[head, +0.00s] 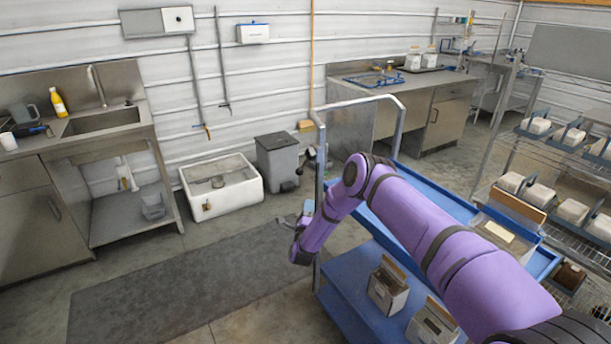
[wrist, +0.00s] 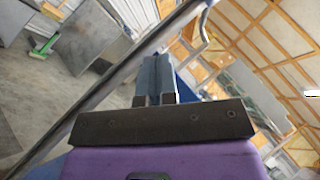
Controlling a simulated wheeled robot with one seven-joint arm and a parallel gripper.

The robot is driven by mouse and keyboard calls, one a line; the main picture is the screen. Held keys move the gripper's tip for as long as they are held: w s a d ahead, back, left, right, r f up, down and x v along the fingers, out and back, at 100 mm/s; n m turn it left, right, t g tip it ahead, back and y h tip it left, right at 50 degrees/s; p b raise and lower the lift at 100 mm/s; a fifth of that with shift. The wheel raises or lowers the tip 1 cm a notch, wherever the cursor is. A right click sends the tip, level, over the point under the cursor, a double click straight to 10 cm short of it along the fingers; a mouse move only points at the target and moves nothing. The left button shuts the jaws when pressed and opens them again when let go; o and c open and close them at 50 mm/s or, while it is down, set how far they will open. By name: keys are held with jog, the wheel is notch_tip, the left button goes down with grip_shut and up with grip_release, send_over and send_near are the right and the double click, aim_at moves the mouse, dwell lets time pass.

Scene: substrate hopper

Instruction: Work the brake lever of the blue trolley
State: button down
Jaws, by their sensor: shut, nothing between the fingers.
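The blue trolley (head: 345,295) stands at the centre right in the head view, with two blue decks and a grey tubular handle frame (head: 321,180) at its left end. My purple arm crosses in front of it and hides part of both decks. My gripper (head: 307,208) is beside the handle frame's left upright, small and partly hidden by my arm. In the wrist view my gripper (wrist: 155,70) is shut and empty, its fingers together. A grey tube (wrist: 100,90), apparently the trolley's frame, runs diagonally close behind the fingers. I cannot make out the brake lever clearly.
Boxes (head: 388,287) stand on the trolley's lower deck, and a clear bin (head: 495,232) is on the upper. A wire rack (head: 555,160) is close on the right. A white tub (head: 222,187) and grey bin (head: 278,160) stand behind. A dark mat (head: 190,285) lies clear at left.

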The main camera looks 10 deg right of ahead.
aim_at(304, 164)
jog(key=a+r+x, duration=0.1)
jog(key=a+x, duration=0.1)
jog(key=x, duration=1.1)
jog(key=shift+w+a, duration=0.2)
jog(key=shift+a, duration=0.1)
jog(key=shift+w+a, duration=0.1)
jog(key=shift+w, duration=0.05)
